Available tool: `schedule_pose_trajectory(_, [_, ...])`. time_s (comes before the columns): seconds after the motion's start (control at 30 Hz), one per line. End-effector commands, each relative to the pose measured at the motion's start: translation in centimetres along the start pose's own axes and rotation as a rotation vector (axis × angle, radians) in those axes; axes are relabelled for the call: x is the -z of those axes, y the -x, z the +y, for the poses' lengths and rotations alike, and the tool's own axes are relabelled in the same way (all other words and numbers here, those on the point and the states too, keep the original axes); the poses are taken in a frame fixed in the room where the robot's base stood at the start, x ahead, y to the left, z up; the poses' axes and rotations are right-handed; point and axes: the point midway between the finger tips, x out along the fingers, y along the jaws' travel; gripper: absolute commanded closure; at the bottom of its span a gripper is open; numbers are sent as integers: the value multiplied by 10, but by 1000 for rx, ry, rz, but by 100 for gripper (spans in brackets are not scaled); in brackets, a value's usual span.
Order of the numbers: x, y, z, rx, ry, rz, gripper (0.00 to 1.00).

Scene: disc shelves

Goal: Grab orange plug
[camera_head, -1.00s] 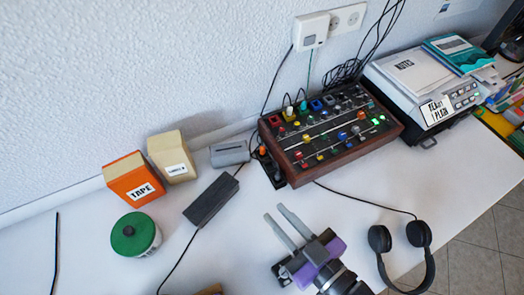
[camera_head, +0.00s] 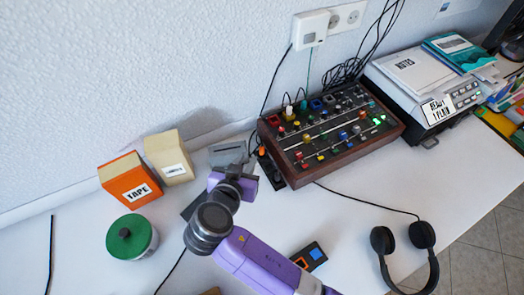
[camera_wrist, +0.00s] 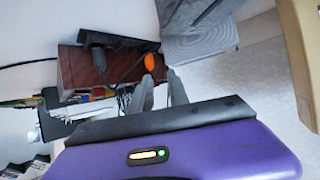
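The orange plug (camera_head: 262,151) sits at the left end of the wood-sided mixer, by a black socket strip (camera_head: 270,172). In the wrist view the orange plug (camera_wrist: 149,62) shows just beyond the tip of the left finger, beside the black strip (camera_wrist: 110,42). My gripper (camera_wrist: 160,75) is open, with a narrow gap between its two grey fingers, and nothing is seen held. In the head view my purple wrist is just left of the plug, and the fingers are mostly hidden. I cannot tell whether a finger touches the plug.
A grey box (camera_head: 228,152) stands close behind my gripper. A beige box (camera_head: 170,158), an orange tape box (camera_head: 130,180) and a green-lidded tin (camera_head: 131,238) are to the left. The mixer (camera_head: 330,130) is on the right, with headphones (camera_head: 405,250) in front. Black cables run over the table.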

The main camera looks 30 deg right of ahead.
Motion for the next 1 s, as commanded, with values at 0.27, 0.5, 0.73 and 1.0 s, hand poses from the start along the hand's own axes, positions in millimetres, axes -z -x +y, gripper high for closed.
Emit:
schedule_pose_trajectory(0.27, [-2,-17,16,-64,-54,-4,79])
schedule_pose_trajectory(0.5, [-1,-42,18,-62,-53,-5,79])
schedule_pose_trajectory(0.73, [-1,-73,20,-60,-52,-6,79])
schedule_pose_trajectory(1.0, [-2,-79,20,-58,-52,-6,79])
